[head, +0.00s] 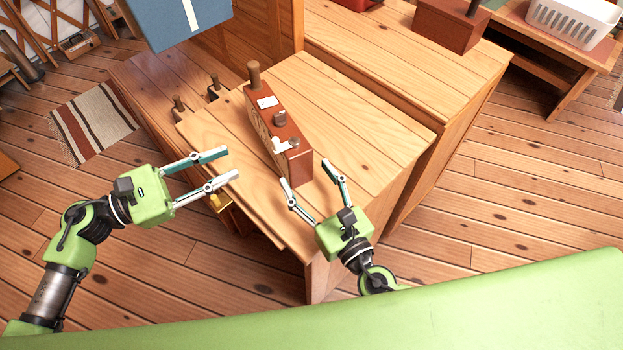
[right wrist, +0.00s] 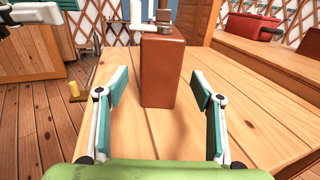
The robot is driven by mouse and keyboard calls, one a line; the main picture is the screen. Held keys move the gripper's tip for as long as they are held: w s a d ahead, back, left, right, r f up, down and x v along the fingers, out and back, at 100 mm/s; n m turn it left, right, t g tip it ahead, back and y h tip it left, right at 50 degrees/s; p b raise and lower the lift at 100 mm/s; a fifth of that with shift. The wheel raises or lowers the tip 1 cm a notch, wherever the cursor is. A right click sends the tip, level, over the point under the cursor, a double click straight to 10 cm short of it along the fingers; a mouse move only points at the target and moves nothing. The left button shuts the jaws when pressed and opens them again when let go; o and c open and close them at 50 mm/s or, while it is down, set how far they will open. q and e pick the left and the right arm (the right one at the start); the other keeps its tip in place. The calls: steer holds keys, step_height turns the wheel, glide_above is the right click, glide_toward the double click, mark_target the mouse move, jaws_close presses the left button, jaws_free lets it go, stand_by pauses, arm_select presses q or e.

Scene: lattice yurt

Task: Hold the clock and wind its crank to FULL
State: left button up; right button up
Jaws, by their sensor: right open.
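The clock (head: 292,160) looks like a narrow red-brown box with a wooden knob at its far end, standing on the light wooden table. A white crank-like part (head: 283,144) and grey knobs sit on its top. Its plain near end (right wrist: 165,75) faces me in the right wrist view. My right gripper (head: 304,172) is open at the clock's near end, its fingers apart on either side and seemingly short of it. Any dial marking is unreadable.
The light wooden table (head: 370,130) is clear right of the clock. A blue box (head: 180,22) with a white stripe is at the upper left. A brown box (head: 450,27) stands on a counter behind, with a white basket (head: 570,22) at right. A striped rug (head: 93,120) lies left.

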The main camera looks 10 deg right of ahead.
mark_target(282, 138)
steer(key=x, duration=1.3)
steer(key=shift+w, duration=0.2)
steer(key=shift+f, duration=0.1)
steer(key=c, duration=1.7)
